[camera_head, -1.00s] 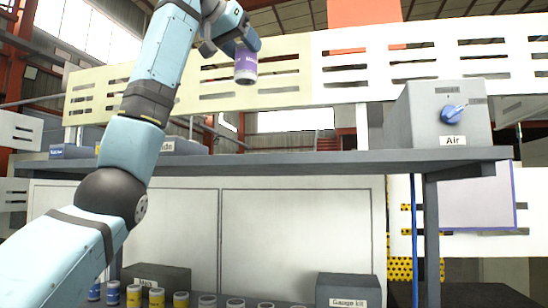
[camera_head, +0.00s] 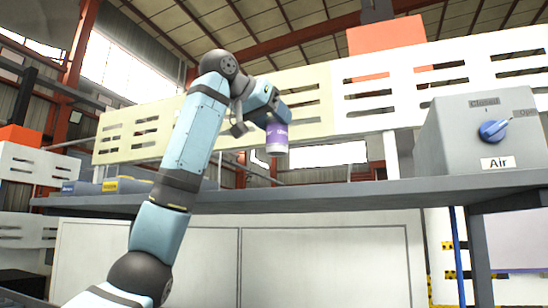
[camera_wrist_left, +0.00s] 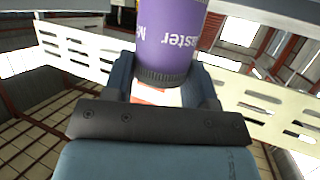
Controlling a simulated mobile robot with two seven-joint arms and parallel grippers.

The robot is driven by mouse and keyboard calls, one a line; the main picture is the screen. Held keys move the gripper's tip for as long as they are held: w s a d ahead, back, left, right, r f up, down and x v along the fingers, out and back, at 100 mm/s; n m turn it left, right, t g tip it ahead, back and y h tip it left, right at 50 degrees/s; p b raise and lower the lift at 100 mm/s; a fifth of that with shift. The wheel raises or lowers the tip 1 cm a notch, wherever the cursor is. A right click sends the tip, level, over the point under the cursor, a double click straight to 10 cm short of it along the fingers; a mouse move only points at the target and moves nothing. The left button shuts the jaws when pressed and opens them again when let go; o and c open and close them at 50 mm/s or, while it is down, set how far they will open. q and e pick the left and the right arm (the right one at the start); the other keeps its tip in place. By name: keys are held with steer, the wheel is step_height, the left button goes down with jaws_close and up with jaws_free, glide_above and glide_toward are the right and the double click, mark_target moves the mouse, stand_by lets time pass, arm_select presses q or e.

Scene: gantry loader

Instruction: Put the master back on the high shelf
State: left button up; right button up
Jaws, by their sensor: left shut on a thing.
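The master is a purple cylinder with a pale lower end (camera_head: 277,138). In the left wrist view the master (camera_wrist_left: 170,40) shows white lettering that reads "aster", upside down, and a dark knurled rim. My left gripper (camera_head: 272,112) is shut on the master and holds it upright in the air above the high shelf (camera_head: 330,198), a long grey board. The fingers (camera_wrist_left: 165,80) sit either side of it in the left wrist view. A gap shows between the master and the shelf's front edge. My right gripper is not in view.
A grey box labelled Air (camera_head: 465,135) with a blue knob stands at the shelf's right. The shelf's middle looks clear. A slotted cream panel (camera_head: 300,90) runs behind.

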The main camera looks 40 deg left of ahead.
mark_target(270, 151)
arm_select(q)
steer(key=f, duration=0.3)
steer(key=shift+s+f, duration=0.1)
steer(key=shift+s, duration=0.15)
steer(key=shift+s+f, duration=0.35)
steer(key=shift+f, duration=0.15)
steer(key=f, duration=0.3)
steer(key=shift+w+f+p, duration=0.2)
steer(key=shift+w+p, duration=0.1)
steer(key=shift+p, duration=0.05)
steer(key=shift+f, duration=0.25)
steer(key=shift+s, duration=0.1)
steer(key=shift+s, duration=0.1)
